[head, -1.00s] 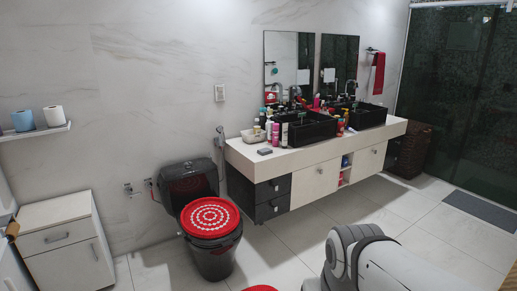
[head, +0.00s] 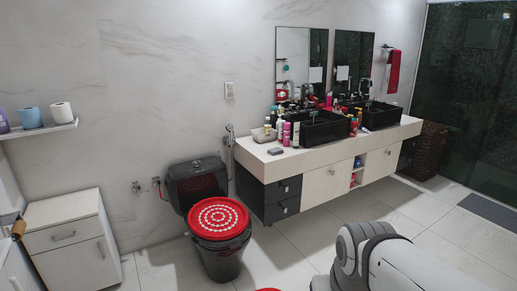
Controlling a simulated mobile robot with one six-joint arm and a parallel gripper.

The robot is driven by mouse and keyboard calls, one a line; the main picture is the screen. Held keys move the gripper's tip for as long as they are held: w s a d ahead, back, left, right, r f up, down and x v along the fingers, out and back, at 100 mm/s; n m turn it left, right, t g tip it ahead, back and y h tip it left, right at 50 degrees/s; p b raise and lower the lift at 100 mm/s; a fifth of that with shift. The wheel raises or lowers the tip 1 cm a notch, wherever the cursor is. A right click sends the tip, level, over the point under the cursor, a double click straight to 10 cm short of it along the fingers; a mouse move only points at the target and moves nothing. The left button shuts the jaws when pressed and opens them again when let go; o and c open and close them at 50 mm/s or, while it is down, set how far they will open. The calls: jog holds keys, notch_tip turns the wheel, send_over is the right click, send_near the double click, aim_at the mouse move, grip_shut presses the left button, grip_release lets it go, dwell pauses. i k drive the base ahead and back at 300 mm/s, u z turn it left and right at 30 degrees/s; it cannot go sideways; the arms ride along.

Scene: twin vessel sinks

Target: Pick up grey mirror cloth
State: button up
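A small, flat grey item (head: 275,151), which looks like the grey mirror cloth, lies on the left end of the pale vanity counter (head: 262,164), near its front edge. It is small in the head view, so its folds cannot be made out. It lies apart from the bottles behind it. A white and grey link of my arm fills the bottom right of the view. My gripper is out of view.
Two black vessel sinks (head: 324,127) (head: 381,116) stand on the counter, with several bottles (head: 284,130) around them. A black toilet (head: 221,258) with a red lid cover stands left of the vanity. A white cabinet (head: 72,250) is far left. Tiled floor is open before the vanity.

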aim_at(276, 151)
jog(key=z, duration=0.15)
jog(key=i, duration=3.85)
